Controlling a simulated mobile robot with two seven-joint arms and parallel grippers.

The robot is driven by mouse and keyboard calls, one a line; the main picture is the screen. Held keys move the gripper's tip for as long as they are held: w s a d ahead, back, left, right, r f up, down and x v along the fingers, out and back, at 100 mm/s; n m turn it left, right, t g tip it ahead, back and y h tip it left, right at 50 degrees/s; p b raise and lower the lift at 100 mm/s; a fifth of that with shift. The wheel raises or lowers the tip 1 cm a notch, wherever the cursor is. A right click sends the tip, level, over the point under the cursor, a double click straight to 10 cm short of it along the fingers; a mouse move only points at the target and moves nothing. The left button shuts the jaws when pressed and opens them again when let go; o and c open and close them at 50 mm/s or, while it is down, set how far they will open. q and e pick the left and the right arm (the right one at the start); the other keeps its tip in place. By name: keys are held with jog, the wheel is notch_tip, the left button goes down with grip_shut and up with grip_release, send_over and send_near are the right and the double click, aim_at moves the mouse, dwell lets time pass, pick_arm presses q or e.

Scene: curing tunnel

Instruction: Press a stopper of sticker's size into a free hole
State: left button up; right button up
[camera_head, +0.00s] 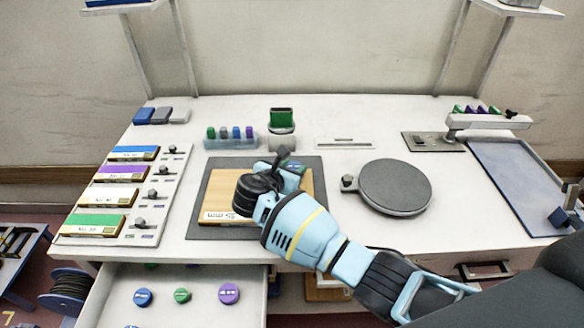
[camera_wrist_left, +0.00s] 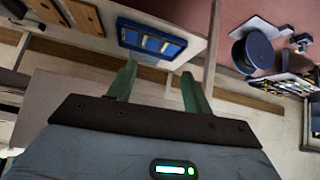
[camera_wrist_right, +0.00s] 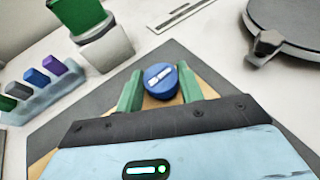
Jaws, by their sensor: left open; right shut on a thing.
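My right gripper (camera_head: 284,170) is over the far right part of a wooden block (camera_head: 218,188). In the right wrist view its green fingers are shut on a blue stopper (camera_wrist_right: 161,79) with a pale bar mark on top. I cannot tell whether the stopper is above the block or in it. The block's front edge bears a white sticker (camera_head: 220,216) with dark print, too small to read surely. My right wrist and gripper hide much of the block's top, and no hole shows clearly. My left gripper (camera_wrist_left: 160,82) is open and empty, away from the block.
An open drawer (camera_head: 195,310) below holds blue, green and purple stoppers. Coloured labelled boxes (camera_head: 118,173) stand at left. A rack of small pegs (camera_head: 230,138) and a green-topped container (camera_head: 282,122) stand behind the block. A round grey plate (camera_head: 395,186) is at right.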

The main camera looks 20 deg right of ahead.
pick_arm(q)
jog(key=shift+w+r+p, duration=0.3)
jog(key=shift+w+r, duration=0.05)
jog(key=shift+r, duration=0.15)
dwell(0.8)
jog(key=shift+s+f, duration=0.15)
jog(key=shift+f, duration=0.1)
pick_arm(e)
jog(key=shift+f, duration=0.8)
dwell(1.1)
jog(key=o, duration=1.4)
pick_arm(q)
jog(key=shift+r, duration=0.1)
pick_arm(e)
jog(key=shift+r, duration=0.1)
jog(key=shift+r+p, duration=1.1)
jog(key=shift+r, duration=1.1)
pick_arm(q)
jog(key=shift+t, duration=0.6)
jog(key=shift+w+r+p, duration=0.2)
jog(key=shift+w+r, duration=0.75)
jog(key=shift+r, duration=0.2)
jog(key=shift+w+r+p, duration=0.2)
jog(key=shift+w+r, duration=0.7)
jog(key=shift+r, duration=0.25)
pick_arm(e)
jog(key=shift+r, duration=1.3)
